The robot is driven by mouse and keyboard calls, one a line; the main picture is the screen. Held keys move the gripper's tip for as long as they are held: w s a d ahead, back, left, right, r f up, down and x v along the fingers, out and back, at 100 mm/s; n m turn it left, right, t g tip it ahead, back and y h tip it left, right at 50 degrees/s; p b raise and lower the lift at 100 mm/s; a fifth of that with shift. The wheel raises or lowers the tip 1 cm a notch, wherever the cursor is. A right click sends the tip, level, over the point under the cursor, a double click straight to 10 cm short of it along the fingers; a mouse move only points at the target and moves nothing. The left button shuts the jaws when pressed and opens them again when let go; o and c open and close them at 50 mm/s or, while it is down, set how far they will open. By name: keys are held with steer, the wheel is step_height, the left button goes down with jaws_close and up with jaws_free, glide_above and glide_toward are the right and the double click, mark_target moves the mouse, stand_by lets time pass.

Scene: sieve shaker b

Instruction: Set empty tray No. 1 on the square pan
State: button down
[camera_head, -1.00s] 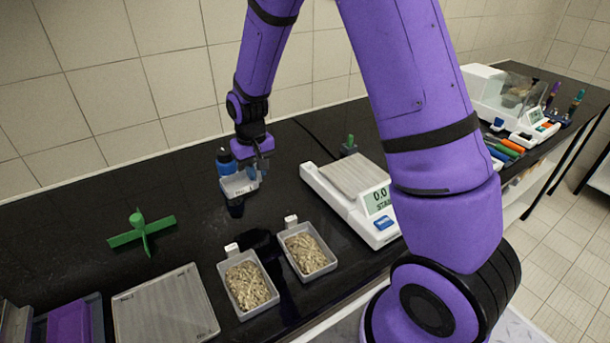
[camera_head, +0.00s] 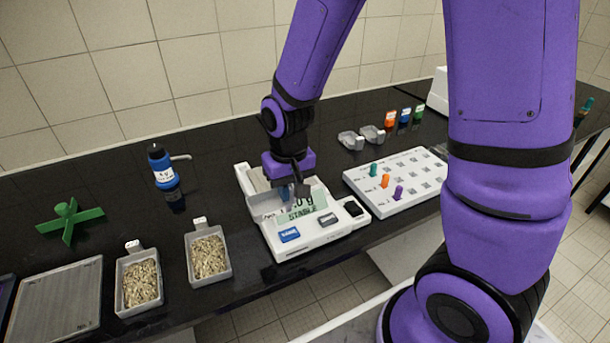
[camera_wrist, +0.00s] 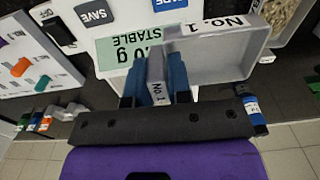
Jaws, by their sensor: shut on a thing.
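My gripper (camera_head: 286,192) is shut on the upright tab (camera_wrist: 157,88) of tray No. 1. The tray (camera_head: 266,205) is a pale grey open box, and its inside looks empty in the wrist view (camera_wrist: 215,58). It is over the balance (camera_head: 308,240), a white unit with a blue button. The square pan (camera_head: 257,180) shows only as a grey strip; the tray and gripper hide the rest. I cannot tell whether the tray touches the pan. The display, partly covered, reads ".0 g" and STABLE.
Two trays of pellets (camera_head: 139,282) (camera_head: 208,257) stand left of the balance. A white board with coloured pegs (camera_head: 415,180) stands close on the right. A green cross-shaped piece (camera_head: 68,221) lies far left.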

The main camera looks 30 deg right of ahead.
steer(key=shift+w+d, duration=0.2)
steer(key=shift+d, duration=0.15)
steer(key=w+d, duration=0.2)
steer(key=w, duration=0.2)
steer(key=w+d+f, duration=0.1)
steer(key=w+d, duration=0.1)
steer(key=w, duration=0.3)
steer(key=w+d, duration=0.3)
steer(key=w, duration=0.1)
steer(key=shift+w+f, duration=0.15)
steer(key=shift+f, duration=1.85)
steer(key=shift+f, duration=0.15)
steer(key=c, duration=1.1)
jaws_free()
steer(key=shift+o, duration=0.2)
